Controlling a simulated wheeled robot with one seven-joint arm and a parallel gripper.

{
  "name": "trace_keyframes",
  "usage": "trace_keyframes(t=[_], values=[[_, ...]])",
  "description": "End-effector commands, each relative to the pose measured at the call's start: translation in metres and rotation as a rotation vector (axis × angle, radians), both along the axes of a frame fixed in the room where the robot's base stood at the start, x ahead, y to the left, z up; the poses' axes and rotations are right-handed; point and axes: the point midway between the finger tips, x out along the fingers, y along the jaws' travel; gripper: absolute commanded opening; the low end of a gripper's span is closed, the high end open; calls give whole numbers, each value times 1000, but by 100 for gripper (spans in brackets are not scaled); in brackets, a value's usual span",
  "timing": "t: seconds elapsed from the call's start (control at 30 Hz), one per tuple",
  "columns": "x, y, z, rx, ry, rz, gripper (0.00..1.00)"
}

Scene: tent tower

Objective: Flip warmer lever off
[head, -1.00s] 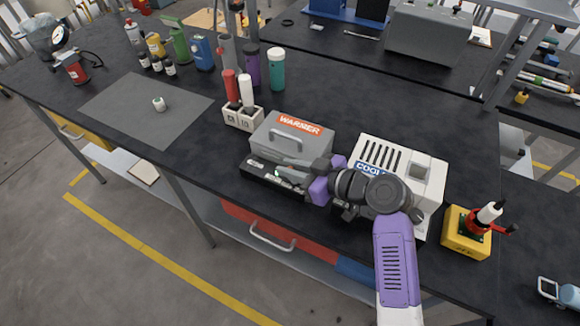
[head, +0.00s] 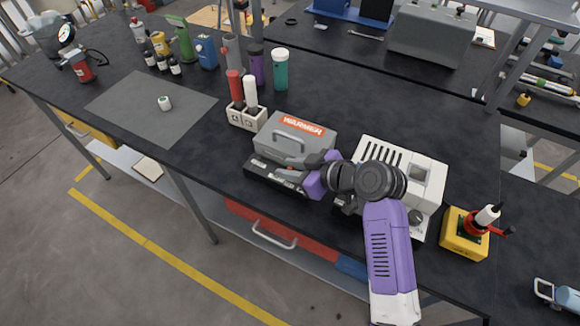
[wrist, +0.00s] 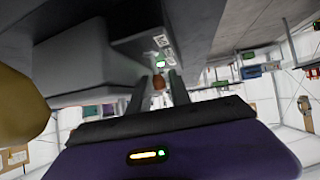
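The warmer (head: 262,148) is a grey box with a handle on its lid and an orange WARMER label, standing on a dark base near the table's front edge. My gripper (head: 286,178) is low at its front face. In the wrist view my gripper (wrist: 158,90) is open, with its two dark fingers apart. A small reddish-brown knob (wrist: 158,82), seemingly the lever's tip, shows between and beyond the fingertips; contact cannot be told. A lit green light (wrist: 160,64) is on the warmer's panel just past it.
A white cooler box (head: 425,172) stands right of the warmer, partly behind my arm. A white block with red and white bottles (head: 246,117) is to the left. A yellow block (head: 463,236) stands at the right. The grey mat (head: 130,115) at left is mostly clear.

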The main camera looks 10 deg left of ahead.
Motion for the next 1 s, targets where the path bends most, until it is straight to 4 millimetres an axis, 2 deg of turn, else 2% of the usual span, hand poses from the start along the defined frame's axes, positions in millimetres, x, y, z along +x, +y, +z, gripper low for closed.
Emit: trace_keyframes(t=[0.27,0.7,1.0], values=[[-3,-6,4,2,-1,-1,24],[-30,-52,38,2,-1,-2,24],[-34,-57,42,0,0,0,24]])
